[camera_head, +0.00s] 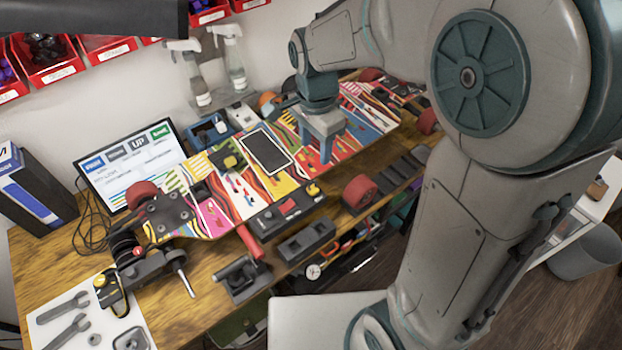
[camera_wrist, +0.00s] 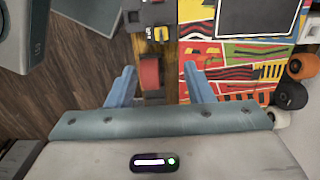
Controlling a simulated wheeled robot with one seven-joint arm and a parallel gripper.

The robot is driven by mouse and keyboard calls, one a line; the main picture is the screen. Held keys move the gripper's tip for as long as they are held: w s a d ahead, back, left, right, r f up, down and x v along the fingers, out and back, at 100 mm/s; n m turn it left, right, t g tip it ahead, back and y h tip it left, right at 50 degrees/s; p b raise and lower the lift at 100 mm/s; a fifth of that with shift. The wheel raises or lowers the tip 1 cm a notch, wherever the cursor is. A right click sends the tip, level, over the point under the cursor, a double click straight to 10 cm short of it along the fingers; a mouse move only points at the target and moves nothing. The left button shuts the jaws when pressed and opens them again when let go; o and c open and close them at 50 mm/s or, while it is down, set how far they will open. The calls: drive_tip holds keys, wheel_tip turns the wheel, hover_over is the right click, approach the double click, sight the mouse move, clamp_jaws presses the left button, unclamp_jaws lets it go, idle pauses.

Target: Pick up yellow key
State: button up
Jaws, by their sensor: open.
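A small yellow piece, probably the yellow key (camera_head: 313,190), sits at the right end of a black holder (camera_head: 270,222) on the bench's front edge. It also shows in the wrist view (camera_wrist: 160,33), ahead of the fingertips. Its exact shape is too small to tell. My gripper (camera_head: 326,155) is open and empty, pointing down over the colourful board, behind and above the yellow piece in the head view. In the wrist view my gripper (camera_wrist: 158,74) has its two blue fingers apart, with a red wheel (camera_wrist: 149,74) seen below between them.
The patterned board (camera_head: 205,210) lies along the bench with a tablet (camera_head: 266,152) on it. A red wheel (camera_head: 360,191) stands right of the yellow piece. A red-handled tool (camera_head: 250,243), spray bottles (camera_head: 232,62) and a monitor (camera_head: 130,160) are nearby.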

sight(314, 181)
wheel_tip(314, 181, down, 8)
drive_tip(key=shift+f, duration=0.25)
drive_tip(key=shift+w+f+p, duration=0.1)
drive_tip(key=shift+f+p, duration=0.5)
drive_tip(key=shift+f, duration=1.95)
clamp_jaws()
